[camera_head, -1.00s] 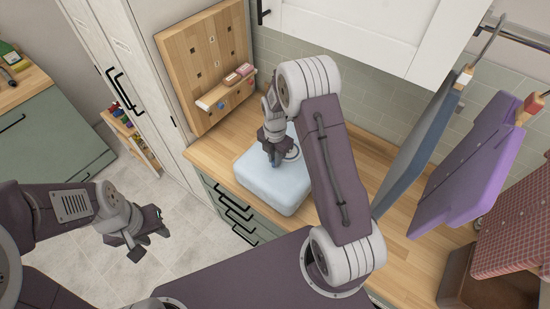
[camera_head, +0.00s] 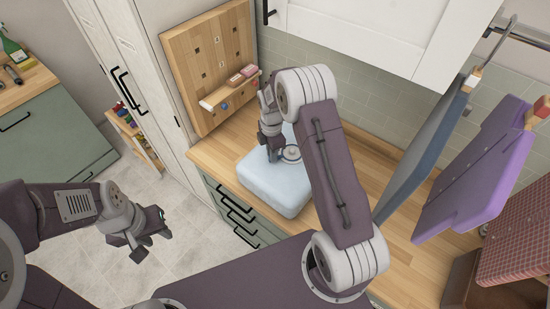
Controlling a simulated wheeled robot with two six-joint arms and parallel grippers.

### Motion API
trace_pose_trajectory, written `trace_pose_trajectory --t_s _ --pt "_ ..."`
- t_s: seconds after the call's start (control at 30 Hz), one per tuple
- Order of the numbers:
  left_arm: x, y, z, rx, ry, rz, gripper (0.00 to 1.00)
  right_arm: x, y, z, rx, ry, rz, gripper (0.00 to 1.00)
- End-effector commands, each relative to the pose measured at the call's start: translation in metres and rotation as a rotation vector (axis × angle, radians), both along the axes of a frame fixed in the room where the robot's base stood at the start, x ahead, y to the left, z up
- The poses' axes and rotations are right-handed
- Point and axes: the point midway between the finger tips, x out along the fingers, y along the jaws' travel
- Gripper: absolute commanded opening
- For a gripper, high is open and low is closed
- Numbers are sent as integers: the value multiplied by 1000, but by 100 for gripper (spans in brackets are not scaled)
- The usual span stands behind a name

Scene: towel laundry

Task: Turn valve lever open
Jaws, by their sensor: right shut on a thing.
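A pale blue block with rounded edges (camera_head: 285,190) sits on the wooden counter. On its top is a round metal valve fitting (camera_head: 290,154), partly covered by my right gripper. My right gripper (camera_head: 272,157) points down at the block's top, just left of the fitting, and is shut on the valve lever. The lever itself is mostly hidden by the fingers, so its exact angle cannot be told. My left gripper (camera_head: 151,246) is open and empty, over the floor at the lower left, well away from the block.
A wooden pegboard (camera_head: 210,65) with a small shelf (camera_head: 228,93) stands behind the block. Towels, including a purple one (camera_head: 475,175), hang at the right above the counter. A dark brown box (camera_head: 462,280) is at the lower right. The counter (camera_head: 375,165) behind my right arm is clear.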

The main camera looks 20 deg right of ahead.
Motion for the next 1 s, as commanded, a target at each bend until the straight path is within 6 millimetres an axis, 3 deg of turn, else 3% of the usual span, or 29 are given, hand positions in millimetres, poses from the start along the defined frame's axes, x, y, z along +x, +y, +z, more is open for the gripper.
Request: trace_pose_trajectory --t_s 0.6,1.0 --pt "0 0 -10 0 0 0 36 43 -10 -2 1 -1 -552 0" --pt "0 0 -12 0 0 0 36 55 -19 -1 0 1 -752 0"
